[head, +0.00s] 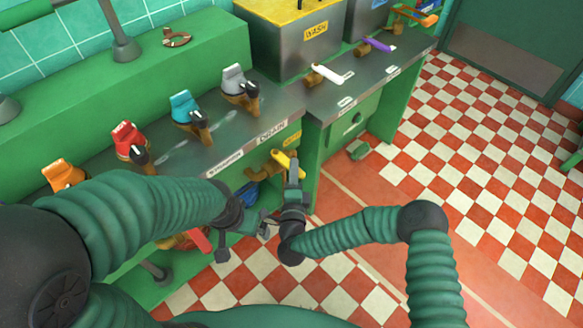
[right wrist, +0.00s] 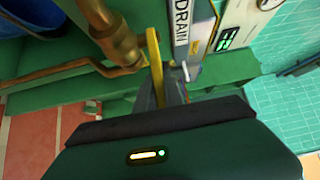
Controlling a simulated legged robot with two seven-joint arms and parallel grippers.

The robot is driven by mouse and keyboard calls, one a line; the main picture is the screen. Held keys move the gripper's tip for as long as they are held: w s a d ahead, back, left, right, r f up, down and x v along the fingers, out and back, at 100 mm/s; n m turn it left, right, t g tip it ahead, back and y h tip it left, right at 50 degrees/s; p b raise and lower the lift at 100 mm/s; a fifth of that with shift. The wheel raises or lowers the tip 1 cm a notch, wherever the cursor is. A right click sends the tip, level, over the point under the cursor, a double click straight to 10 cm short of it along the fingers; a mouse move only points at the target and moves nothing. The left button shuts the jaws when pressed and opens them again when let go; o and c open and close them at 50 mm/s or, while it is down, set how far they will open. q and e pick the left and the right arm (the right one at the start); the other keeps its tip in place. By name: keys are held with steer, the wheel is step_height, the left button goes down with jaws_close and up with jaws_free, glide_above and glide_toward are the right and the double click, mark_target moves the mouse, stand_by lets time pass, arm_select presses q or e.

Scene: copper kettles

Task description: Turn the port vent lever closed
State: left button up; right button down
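A yellow lever (head: 284,161) sits on a brass pipe under the counter edge, below the DRAIN label. No port vent label can be read. My right gripper (head: 294,170) is at this lever. In the right wrist view the yellow lever (right wrist: 153,48) runs down between the grey fingers (right wrist: 160,92), which look closed around it. The brass valve and pipe (right wrist: 115,45) are just left of it. My left gripper (head: 243,224) hangs in front of the counter, left of the right one, away from the yellow lever. Its finger gap is unclear.
Orange (head: 64,174), red (head: 127,137), teal (head: 185,106) and grey (head: 234,78) handles stand on the counter. White (head: 327,74) and purple (head: 378,45) levers lie farther back. A red lever (head: 201,240) is low, near my left arm. The checkered floor (head: 480,150) is open at right.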

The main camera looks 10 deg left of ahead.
steer(key=shift+f, duration=0.2)
stand_by(0.3)
steer(key=c, duration=1.7)
jaws_free()
steer(key=shift+w+a, duration=0.1)
